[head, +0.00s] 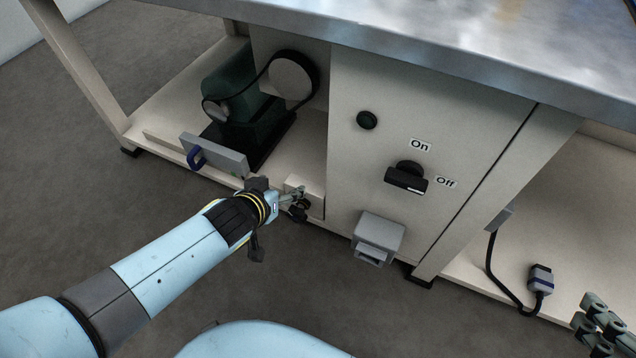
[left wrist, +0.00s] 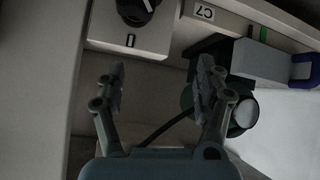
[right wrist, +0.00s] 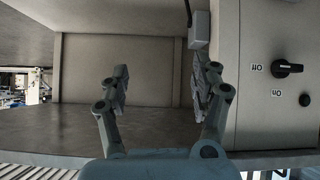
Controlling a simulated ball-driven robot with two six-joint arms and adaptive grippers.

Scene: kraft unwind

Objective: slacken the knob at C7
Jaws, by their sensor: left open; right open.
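The knob (left wrist: 135,8) is black and round with a light mark. It sits on a pale box (left wrist: 125,38) beside the C7 label (left wrist: 203,12), at the top of the left wrist view and partly cut off. The pale box (head: 315,187) also shows low on the bench in the head view, where my left gripper (head: 292,200) is close to it and I cannot clearly make out the knob. My left gripper is open and empty, its fingers apart from the knob. My right gripper (head: 600,324) is open and empty at the lower right, far from the box.
A cabinet front with an On/Off rotary switch (head: 407,177), a dark round button (head: 367,120) and a grey box (head: 378,236) stands right of the knob's box. The metal benchtop (head: 440,45) overhangs above.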

